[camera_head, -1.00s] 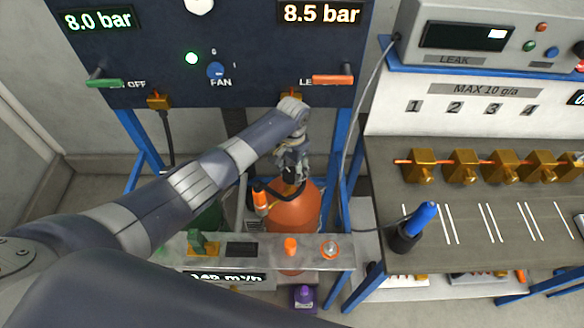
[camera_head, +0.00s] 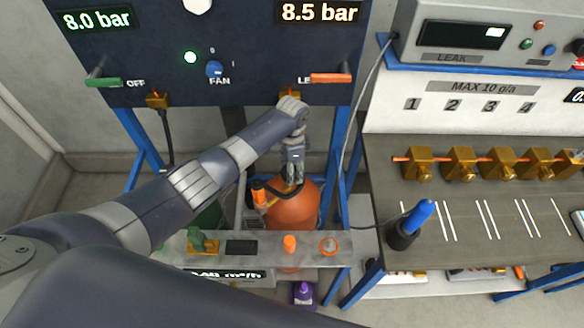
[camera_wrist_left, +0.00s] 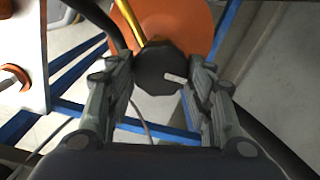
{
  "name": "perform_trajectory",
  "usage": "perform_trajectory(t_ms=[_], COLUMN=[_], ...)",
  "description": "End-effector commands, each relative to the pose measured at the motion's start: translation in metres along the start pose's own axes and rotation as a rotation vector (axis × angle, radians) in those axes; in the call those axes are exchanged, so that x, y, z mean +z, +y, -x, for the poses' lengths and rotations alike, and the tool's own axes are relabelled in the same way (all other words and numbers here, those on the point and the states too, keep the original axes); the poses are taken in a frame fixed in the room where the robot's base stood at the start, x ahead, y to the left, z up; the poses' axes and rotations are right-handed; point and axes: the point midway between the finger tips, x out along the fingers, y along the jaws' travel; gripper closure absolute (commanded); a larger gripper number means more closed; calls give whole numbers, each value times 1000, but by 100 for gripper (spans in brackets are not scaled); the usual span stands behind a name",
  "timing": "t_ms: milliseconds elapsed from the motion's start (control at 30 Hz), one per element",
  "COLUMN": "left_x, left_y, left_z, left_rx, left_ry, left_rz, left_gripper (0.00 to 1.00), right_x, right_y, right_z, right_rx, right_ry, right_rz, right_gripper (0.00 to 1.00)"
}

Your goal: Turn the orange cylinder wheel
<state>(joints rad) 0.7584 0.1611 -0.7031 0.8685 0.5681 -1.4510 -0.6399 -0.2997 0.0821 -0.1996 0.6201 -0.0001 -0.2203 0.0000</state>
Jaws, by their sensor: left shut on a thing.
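The orange cylinder (camera_head: 295,212) stands behind the metal ledge in the head view; its rounded body also shows in the wrist view (camera_wrist_left: 180,18). Its black faceted wheel (camera_wrist_left: 160,68) has a white mark. My left gripper (camera_wrist_left: 158,82) is shut on the wheel, with one finger on each side. In the head view my left gripper (camera_head: 293,180) points down at the cylinder top and mostly hides the wheel. My right gripper is not in view.
A black hose with an orange fitting (camera_head: 259,196) lies beside the cylinder top. The metal ledge (camera_head: 330,262) in front bears orange and green controls. Blue frame legs (camera_head: 340,150) stand close on the right. A workbench (camera_head: 450,215) is further right.

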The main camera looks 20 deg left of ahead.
Motion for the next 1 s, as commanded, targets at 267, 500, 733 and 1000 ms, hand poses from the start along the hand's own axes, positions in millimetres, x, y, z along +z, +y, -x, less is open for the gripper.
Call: perform_trajectory(t_ms=[267, 500, 733, 1000], left_x=[1, 0, 0, 0], left_y=[0, 0, 0, -1], left_z=[0, 0, 0, 10], left_rx=[0, -1, -1, -2], left_ry=[-2, -2, -1, 2], left_rz=[-10, -10, -8, -9], left_gripper=[76, 32, 32, 32], right_x=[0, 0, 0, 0], right_y=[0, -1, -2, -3], right_z=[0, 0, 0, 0], right_rx=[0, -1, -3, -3], right_ry=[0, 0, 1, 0], right_rz=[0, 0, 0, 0], right_gripper=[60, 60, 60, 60])
